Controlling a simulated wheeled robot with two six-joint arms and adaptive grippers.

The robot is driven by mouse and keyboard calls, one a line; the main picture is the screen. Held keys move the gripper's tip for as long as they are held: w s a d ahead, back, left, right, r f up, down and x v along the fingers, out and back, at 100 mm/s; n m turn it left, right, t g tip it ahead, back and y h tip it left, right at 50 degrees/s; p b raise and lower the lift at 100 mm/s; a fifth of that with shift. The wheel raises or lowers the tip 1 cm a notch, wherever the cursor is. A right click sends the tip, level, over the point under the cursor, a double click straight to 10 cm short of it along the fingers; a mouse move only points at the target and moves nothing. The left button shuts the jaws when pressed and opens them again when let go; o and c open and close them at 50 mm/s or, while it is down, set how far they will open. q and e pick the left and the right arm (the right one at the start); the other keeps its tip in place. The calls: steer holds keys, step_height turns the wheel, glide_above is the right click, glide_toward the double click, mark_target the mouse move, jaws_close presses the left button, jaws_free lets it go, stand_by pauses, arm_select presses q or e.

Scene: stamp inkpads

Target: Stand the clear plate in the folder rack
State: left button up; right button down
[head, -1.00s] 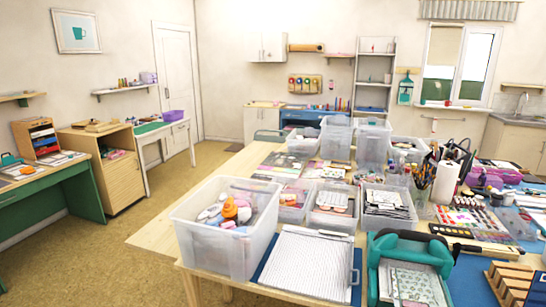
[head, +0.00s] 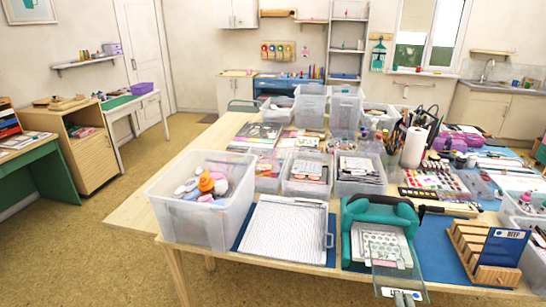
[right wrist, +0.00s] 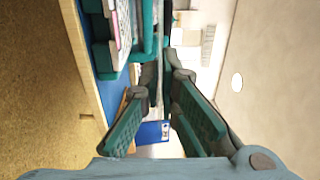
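The clear plate (head: 393,262) is see-through and hangs over the front of the teal machine, with a small dark-lettered label near its lower edge. My right gripper (head: 404,294) is at its lower edge at the bottom of the head view. In the right wrist view my right gripper (right wrist: 166,78) has its two fingers close together on the thin plate, seen nearly edge-on. The wooden folder rack (head: 466,248) stands at the table's right front, apart from the plate. A blue folder with a white label (head: 502,246) stands in its right part. My left gripper is not in view.
The teal machine (head: 352,213) sits on a blue mat, left of the rack. A white ridged board (head: 283,232) and a clear bin (head: 172,222) are further left. A paint palette (head: 440,178) lies behind. Blue mat is bare between machine and rack.

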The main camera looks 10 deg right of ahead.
mark_target(394, 273)
steer(key=b+x, duration=0.2)
steer(key=x, duration=0.2)
steer(key=f+b+x, duration=0.1)
steer(key=b+x, duration=0.1)
steer(key=x, duration=0.1)
steer(key=f+b+x, duration=0.1)
steer(key=x, duration=0.3)
steer(key=shift+w+d+f+b, duration=0.2)
steer(key=shift+w+b, duration=0.1)
steer(key=shift+b, duration=0.1)
steer(key=w+d+f+b, duration=0.1)
steer(key=w+f+b, duration=0.3)
steer(key=b, duration=0.3)
steer(key=shift+f+b, duration=0.4)
steer(key=shift+f, duration=0.4)
steer(key=shift+s+d, duration=0.1)
steer(key=shift+d, duration=0.05)
